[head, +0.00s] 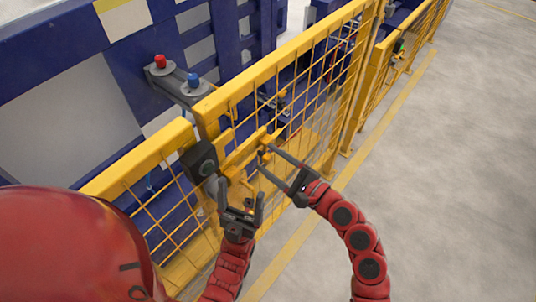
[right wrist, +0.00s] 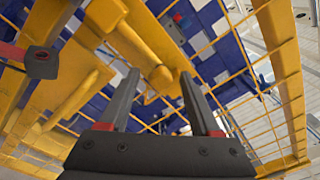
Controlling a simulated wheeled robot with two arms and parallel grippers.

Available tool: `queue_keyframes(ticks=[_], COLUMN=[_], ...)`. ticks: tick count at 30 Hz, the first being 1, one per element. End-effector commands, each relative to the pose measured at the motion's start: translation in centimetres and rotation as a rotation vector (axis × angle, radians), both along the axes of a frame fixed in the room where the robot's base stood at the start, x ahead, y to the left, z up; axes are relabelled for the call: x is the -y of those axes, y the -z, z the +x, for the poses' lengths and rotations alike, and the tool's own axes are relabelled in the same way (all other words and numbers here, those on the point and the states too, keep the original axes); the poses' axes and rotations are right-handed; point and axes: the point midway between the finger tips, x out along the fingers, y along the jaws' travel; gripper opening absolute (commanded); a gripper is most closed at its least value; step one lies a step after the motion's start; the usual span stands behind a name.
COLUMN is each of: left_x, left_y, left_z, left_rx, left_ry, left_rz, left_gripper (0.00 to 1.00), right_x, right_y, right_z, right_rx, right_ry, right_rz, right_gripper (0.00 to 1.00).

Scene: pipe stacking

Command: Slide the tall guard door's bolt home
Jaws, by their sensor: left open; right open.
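The tall guard door (head: 300,75) is a yellow frame with wire mesh. A yellow bolt (head: 243,152) runs along its near side, towards a black lock box (head: 199,161) at the post. A short yellow knob (right wrist: 160,77) shows on the bolt in the right wrist view. My right gripper (head: 266,158) is open, its fingertips at the knob end of the bolt. In the right wrist view the knob appears between the fingertips; whether they touch it I cannot tell. My left gripper (head: 241,189) is open and empty, below the bolt and right of the lock box.
Blue machinery (head: 140,75) fills the space behind the mesh. More yellow fencing (head: 400,45) continues to the upper right. The grey floor (head: 455,150) at right is clear.

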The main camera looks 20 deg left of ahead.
Motion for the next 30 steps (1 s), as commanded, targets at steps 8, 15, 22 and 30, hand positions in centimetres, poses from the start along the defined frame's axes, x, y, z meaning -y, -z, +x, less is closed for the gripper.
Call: queue_keyframes(ticks=[8,15,22,30], left_x=[0.00,0.00,0.00,0.00], left_y=[-0.27,-0.26,-0.26,-0.27], left_z=[0.01,0.00,0.00,0.01], left_rx=[0.000,0.000,0.000,0.000], left_ry=[0.000,0.000,0.000,0.000], left_rz=[0.000,0.000,0.000,0.000], left_gripper=[0.84,0.84,0.84,0.84], right_x=[-1.18,-1.16,-1.14,-1.15], right_y=[-0.13,-0.09,-0.09,-0.12], right_z=[0.55,0.52,0.51,0.51], right_rx=[0.003,0.002,0.002,0.002], right_ry=[0.003,0.002,0.002,0.001], right_rz=[0.002,0.002,0.002,0.002], right_gripper=[0.64,0.53,0.12,0.00])
